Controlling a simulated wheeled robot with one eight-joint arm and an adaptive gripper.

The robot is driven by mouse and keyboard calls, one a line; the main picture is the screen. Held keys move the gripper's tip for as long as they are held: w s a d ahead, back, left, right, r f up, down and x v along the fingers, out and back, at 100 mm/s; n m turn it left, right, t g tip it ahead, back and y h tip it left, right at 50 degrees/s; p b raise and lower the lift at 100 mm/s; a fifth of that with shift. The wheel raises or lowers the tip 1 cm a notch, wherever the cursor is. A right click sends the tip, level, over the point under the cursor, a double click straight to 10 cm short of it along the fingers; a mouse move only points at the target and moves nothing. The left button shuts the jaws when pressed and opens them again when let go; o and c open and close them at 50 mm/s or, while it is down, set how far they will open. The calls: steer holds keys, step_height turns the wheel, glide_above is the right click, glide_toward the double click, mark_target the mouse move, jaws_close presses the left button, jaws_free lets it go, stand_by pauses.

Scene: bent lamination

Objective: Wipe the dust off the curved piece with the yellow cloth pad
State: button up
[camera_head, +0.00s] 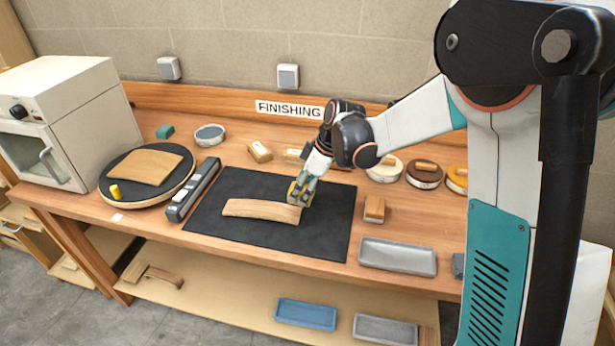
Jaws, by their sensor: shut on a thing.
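A curved wooden piece (258,210) lies on the black mat (325,225) in the middle of the bench. My gripper (299,191) is at its right end, pointing down. It is shut on the yellow cloth pad (294,193), which is mostly hidden by the fingers. The pad is at or just above the right end of the piece; I cannot tell whether they touch. Dust on the piece is too fine to make out.
A long grey tool (195,190) flanks the mat. A wooden block (374,209) and grey tray (397,257) are at right. Round tins stand behind.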

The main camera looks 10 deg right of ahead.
steer(key=shift+r+p, duration=0.5)
steer(key=shift+r, duration=0.55)
steer(key=shift+d+f, duration=0.1)
